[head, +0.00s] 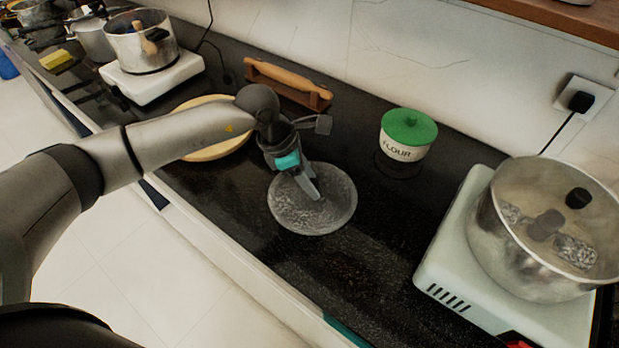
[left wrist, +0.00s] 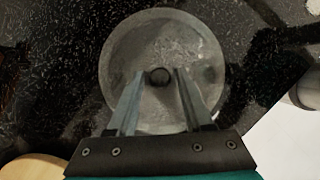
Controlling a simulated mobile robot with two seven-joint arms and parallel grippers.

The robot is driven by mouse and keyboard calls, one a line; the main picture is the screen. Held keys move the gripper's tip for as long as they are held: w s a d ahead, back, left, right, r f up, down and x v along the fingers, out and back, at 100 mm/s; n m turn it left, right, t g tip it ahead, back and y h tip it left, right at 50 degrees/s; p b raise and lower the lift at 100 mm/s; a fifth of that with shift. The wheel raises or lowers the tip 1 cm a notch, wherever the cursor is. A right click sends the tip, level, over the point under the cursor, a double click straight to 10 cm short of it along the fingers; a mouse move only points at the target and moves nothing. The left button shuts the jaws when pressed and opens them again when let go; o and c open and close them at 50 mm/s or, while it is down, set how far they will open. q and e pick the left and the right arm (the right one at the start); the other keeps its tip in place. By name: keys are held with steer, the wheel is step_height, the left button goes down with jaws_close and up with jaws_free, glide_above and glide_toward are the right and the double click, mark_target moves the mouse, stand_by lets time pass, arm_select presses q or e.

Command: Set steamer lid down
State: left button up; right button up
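The steamer lid (head: 338,212), a round grey metal disc, appears to lie flat on the dark countertop in the middle of the head view. It also fills the middle of the left wrist view (left wrist: 160,42), with its small dark knob (left wrist: 159,76) at the centre. My left gripper (head: 312,190) is over the lid, pointing down. In the left wrist view its two fingers (left wrist: 159,78) stand apart on either side of the knob, with a small gap to it. My right gripper is not in view.
A metal pot (head: 515,240) with items visible inside stands on a white stove (head: 455,255) at right. A green-lidded flour jar (head: 405,150) stands behind the lid. A round wooden board (head: 215,150) lies left, partly behind my arm. A rolling pin (head: 285,75) rests on a rack against the wall.

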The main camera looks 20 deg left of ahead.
arm_select(q)
steer(key=shift+o, duration=0.6)
steer(key=shift+r, duration=0.25)
steer(key=p+v, duration=0.2)
steer(key=v, duration=1)
steer(key=shift+s+d+f, duration=0.1)
